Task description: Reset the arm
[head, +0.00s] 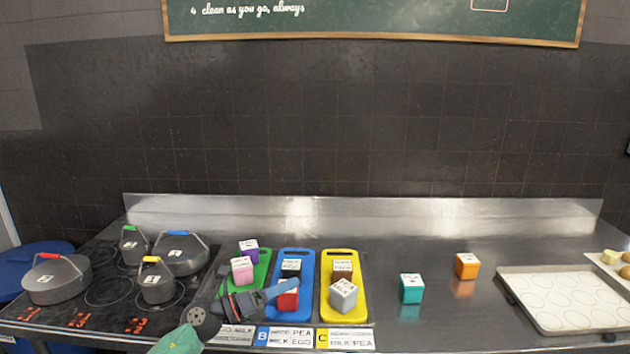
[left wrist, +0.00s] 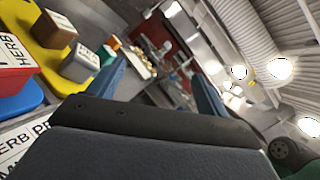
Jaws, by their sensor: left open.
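My left gripper (head: 262,290) is at the lower left of centre in the head view, over the front of the green and blue boards. A blue finger crosses in front of the red cube (head: 288,299) on the blue board, and I cannot tell whether they touch. In the left wrist view my left gripper (left wrist: 158,90) has its two blue fingers spread apart with nothing held between them. That view is tilted and shows the yellow board (left wrist: 42,55), cubes and ceiling lights. My right gripper is not in view.
Green (head: 262,270), blue (head: 308,312) and yellow (head: 354,309) boards carry labelled cubes. Lidded pots stand on the hob (head: 108,291) at left. A teal cube (head: 411,289), an orange cube (head: 467,266) and a baking tray (head: 512,290) are at right. Bare steel lies between them.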

